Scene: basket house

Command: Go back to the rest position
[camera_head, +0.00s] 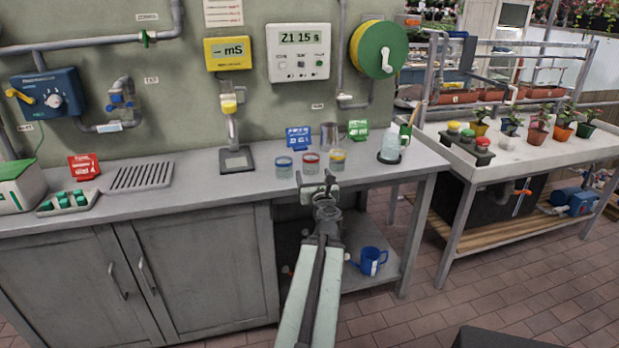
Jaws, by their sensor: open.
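My gripper (317,186) is at the end of my arm, which reaches forward from the bottom of the head view. Its two jaws stand apart and I see nothing between them. It is in front of the bench's front edge, and in the picture it sits just below three small jars. The jars have a blue (284,166), a red (311,162) and a yellow (337,160) band. I cannot tell the exact gap between the jaws and the bench edge.
The grey bench (235,186) runs across the front, with cabinets below. A blue mug (371,261) stands on the open lower shelf. A blue sign (298,138), a metal cup (329,136) and a green sign (358,130) stand behind the jars.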

